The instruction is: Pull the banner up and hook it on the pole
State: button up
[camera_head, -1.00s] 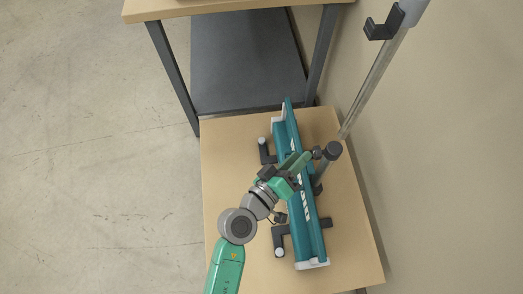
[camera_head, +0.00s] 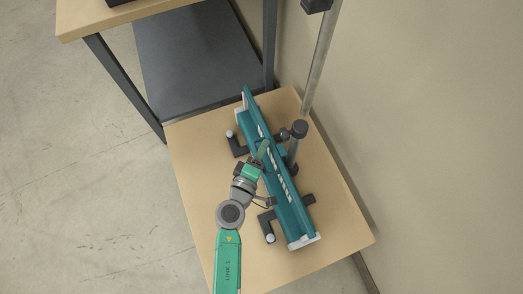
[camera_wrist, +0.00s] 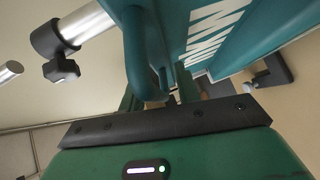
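The banner (camera_head: 287,196) is a long teal unit with white lettering and pale end caps, lying along the wooden board. It also shows large at the upper right of the wrist view (camera_wrist: 240,42). The pole (camera_head: 320,62) is a grey tube rising beside the wall, with a dark clamp (camera_head: 299,129) low on it. A dark hook piece (camera_head: 316,5) at the pole's upper part is cut by the frame's top. My gripper (camera_head: 262,152) is over the middle of the banner. In the wrist view, a teal loop (camera_wrist: 147,55) reaches down between its green fingers; whether they grip it is unclear.
The wooden board (camera_head: 195,150) has dark feet (camera_head: 268,226) of the stand on it. A table with a grey lower shelf (camera_head: 190,55) stands behind at the left. The wall (camera_head: 420,110) is close on the right. The floor (camera_head: 90,190) at the left is clear.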

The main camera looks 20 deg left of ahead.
grip_shut()
notch_tip(320, 180, up, 48)
jog(key=p, duration=4)
jog(key=shift+f, duration=0.25)
grip_release()
jog(key=shift+f, duration=0.1)
jog(key=s+r+b, duration=0.1)
jog(key=s, duration=0.6)
jog(key=shift+s+d, duration=0.2)
jog(key=shift+s, duration=0.2)
